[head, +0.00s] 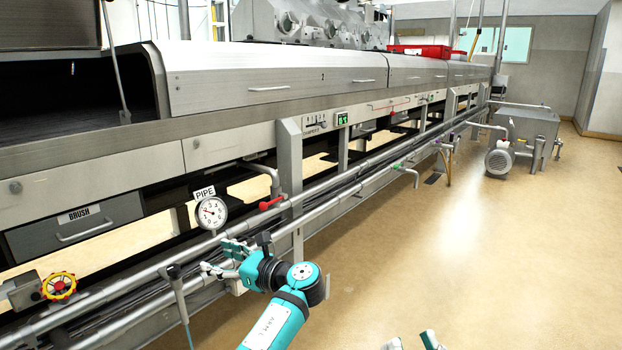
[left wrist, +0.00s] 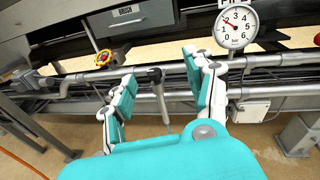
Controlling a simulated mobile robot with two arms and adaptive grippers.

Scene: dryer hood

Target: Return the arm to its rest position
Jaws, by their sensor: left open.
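My left arm, teal and marked as an arm, reaches in from the bottom of the head view. Its gripper (head: 222,256) is in front of the pipes along the machine. In the left wrist view the gripper (left wrist: 160,95) has its two teal-and-white fingers spread wide with nothing held. A grey handle with a dark top (head: 174,280) stands just beyond the fingertips; it also shows between the fingers in the left wrist view (left wrist: 157,92), apart from them. Of my right gripper (head: 411,341), only two separated fingertips show at the bottom edge.
The long dryer has metal hood panels (head: 262,78) and a dark open section at left. A pressure gauge (head: 212,213), red-handled valve (head: 270,203) and yellow-red handwheel (head: 59,287) lie along the pipes. A motor unit (head: 499,160) stands farther back. The floor at right is clear.

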